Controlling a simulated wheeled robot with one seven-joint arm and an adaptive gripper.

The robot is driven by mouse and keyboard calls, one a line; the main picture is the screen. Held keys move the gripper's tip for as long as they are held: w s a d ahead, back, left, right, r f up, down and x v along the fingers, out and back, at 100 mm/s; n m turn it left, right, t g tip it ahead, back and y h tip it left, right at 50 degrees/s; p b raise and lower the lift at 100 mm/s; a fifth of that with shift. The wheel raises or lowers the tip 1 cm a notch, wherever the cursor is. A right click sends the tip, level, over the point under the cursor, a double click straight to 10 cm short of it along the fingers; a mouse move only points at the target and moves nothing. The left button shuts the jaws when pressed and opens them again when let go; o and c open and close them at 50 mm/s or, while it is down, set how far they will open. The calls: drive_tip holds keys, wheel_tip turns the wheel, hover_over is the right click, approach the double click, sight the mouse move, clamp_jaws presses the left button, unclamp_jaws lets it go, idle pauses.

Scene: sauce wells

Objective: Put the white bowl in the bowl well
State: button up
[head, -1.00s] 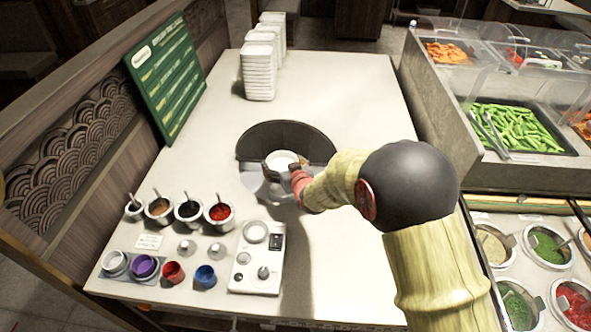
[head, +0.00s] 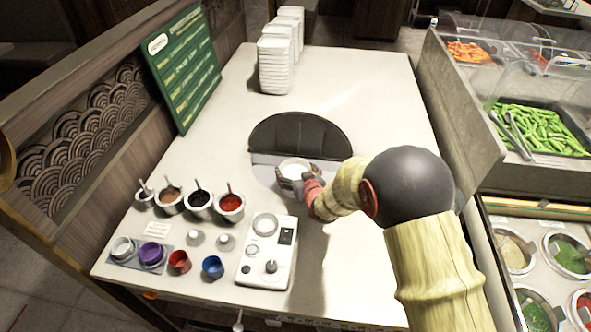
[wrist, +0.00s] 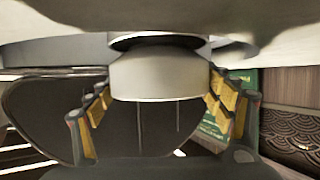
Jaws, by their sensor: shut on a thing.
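The white bowl (head: 293,170) is held upright between the fingers of my gripper (head: 296,176) in the head view. In the wrist view the bowl (wrist: 157,78) sits between the yellow-padded fingers (wrist: 158,108), its underside partly hidden. The bowl appears over the front half. I cannot tell its exact height above the surface, nor whether this is the bowl well.
Several sauce cups (head: 198,203) stand at the left. A control box (head: 265,252) and small coloured cups (head: 212,267) are in front. A stack of white dishes (head: 276,65) stands at the back. The counter (head: 375,100) is clear at the right.

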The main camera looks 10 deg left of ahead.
sight(294, 176)
drive_tip(key=shift+f+b, duration=0.3)
idle(0.4)
drive_tip(key=shift+s+f, duration=0.1)
drive_tip(key=shift+f, duration=0.15)
drive_tip(key=shift+s+d+f+b, duration=0.2)
drive_tip(key=shift+s+f+b, duration=0.15)
drive_tip(key=shift+f+b, duration=0.35)
drive_tip(key=shift+f, duration=0.1)
drive_tip(key=o, duration=1.3)
drive_tip(key=shift+s, duration=0.1)
drive_tip(key=v, duration=0.4)
drive_tip(key=r+v, duration=0.1)
drive_tip(key=v, duration=0.3)
drive_tip(key=w+r+v, duration=0.1)
drive_tip(key=v, duration=0.3)
drive_tip(key=shift+a+r, duration=0.1)
